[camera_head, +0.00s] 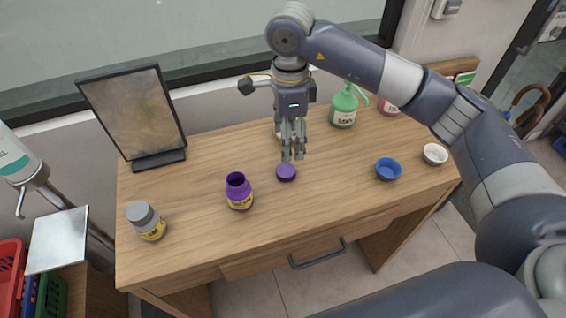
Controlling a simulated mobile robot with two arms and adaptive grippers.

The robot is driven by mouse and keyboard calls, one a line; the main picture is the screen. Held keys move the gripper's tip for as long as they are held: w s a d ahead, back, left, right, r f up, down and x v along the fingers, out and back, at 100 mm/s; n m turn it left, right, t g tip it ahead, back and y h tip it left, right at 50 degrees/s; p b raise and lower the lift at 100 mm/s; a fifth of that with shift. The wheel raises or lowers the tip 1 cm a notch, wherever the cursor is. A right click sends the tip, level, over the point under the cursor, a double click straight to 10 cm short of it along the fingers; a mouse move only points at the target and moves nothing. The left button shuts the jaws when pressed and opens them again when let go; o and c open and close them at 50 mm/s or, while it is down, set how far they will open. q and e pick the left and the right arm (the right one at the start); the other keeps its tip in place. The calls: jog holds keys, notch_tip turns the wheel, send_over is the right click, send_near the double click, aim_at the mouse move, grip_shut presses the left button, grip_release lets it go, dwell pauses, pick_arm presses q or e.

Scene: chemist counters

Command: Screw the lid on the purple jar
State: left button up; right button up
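The purple jar (239,192) stands upright and uncapped on the wooden counter, its dark mouth facing up. A round purple lid (286,172) lies flat on the counter to the right of the jar, apart from it. My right gripper (293,155) points down just above the lid and slightly to its right. Its fingertips show a small gap with nothing between them. My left gripper is not in view.
A grey-capped jar (147,221) stands at the front left. A framed panel (134,112), a green bottle (344,106) and a pink container (387,106) stand along the back. Blue (388,170) and white bowls (434,154) sit right. Counter around the purple jar is clear.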

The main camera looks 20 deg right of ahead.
aim_at(285, 170)
jog(key=f, duration=0.1)
jog(key=f+p, duration=0.1)
jog(key=f, duration=0.1)
jog(key=shift+s+f, duration=0.1)
jog(key=shift+s, duration=0.2)
notch_tip(285, 170, down, 2)
jog(key=shift+f, duration=0.1)
jog(key=shift+w+a+f+p, duration=0.1)
jog(key=shift+p, duration=0.3)
jog(key=f, duration=0.1)
jog(key=f+p, duration=0.2)
jog(key=f, duration=0.1)
jog(key=shift+w+a+f, duration=0.1)
jog(key=shift+w+a, duration=0.15)
jog(key=shift+w, duration=0.05)
jog(key=shift+f, duration=0.4)
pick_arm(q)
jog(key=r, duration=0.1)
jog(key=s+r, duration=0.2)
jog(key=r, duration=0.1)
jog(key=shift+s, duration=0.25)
